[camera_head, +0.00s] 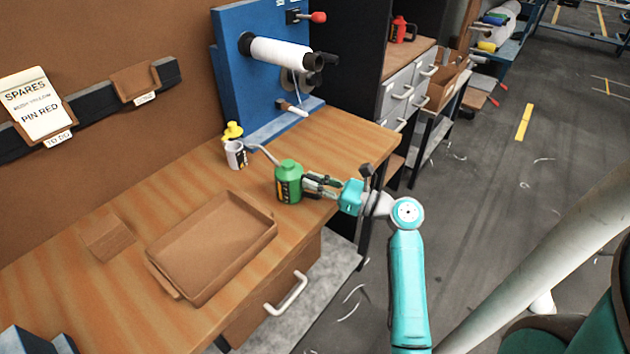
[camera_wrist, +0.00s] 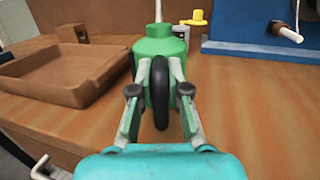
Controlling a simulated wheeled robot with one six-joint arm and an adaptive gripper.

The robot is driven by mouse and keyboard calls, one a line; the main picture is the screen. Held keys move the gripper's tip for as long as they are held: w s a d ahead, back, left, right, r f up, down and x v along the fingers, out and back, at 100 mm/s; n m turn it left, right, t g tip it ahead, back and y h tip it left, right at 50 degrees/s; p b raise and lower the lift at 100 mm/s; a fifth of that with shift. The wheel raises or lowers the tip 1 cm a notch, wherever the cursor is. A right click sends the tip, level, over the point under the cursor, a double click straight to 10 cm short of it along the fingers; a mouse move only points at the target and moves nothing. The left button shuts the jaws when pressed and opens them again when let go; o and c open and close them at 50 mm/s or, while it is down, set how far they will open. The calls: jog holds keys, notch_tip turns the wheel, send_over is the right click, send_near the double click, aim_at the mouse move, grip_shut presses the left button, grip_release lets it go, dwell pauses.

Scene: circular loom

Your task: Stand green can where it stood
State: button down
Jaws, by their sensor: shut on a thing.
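The green can (camera_head: 289,186) has a dark label and a long pale spout. It looks upright at the right part of the wooden bench (camera_head: 330,150), right of the brown tray. I cannot tell whether the can's base touches the bench.
An empty brown tray (camera_head: 163,273) lies left of the can. A white can with a yellow top (camera_head: 235,152) stands behind it. A blue machine (camera_head: 230,70) with a white spool is at the back. Bare wood lies between the can and the bench's right end.

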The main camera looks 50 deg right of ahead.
jog(key=shift+f, duration=0.35)
jog(key=c, duration=1.1)
grip_release()
jog(key=shift+o, duration=0.2)
jog(key=shift+s, duration=0.1)
jog(key=v, duration=0.7)
jog(key=shift+s+d, duration=0.1)
jog(key=shift+s, duration=0.05)
